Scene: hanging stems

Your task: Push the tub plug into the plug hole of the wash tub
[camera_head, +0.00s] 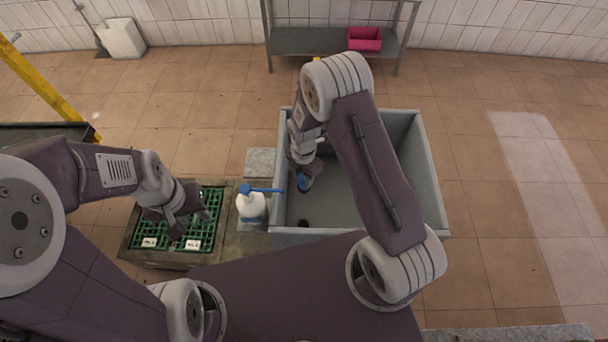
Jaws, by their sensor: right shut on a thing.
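The grey wash tub (434,190) stands in front of me on the right of centre, with its inside partly hidden by my right arm. The dark plug hole (304,224) is in its floor near the near left corner.
A green grid crate (208,194) with white labels sits left of the tub. A white bottle with a blue pump top (251,206) stands between crate and tub. A shelf (300,42) holds a pink bin (364,38) at the back. The floor to the right is clear.

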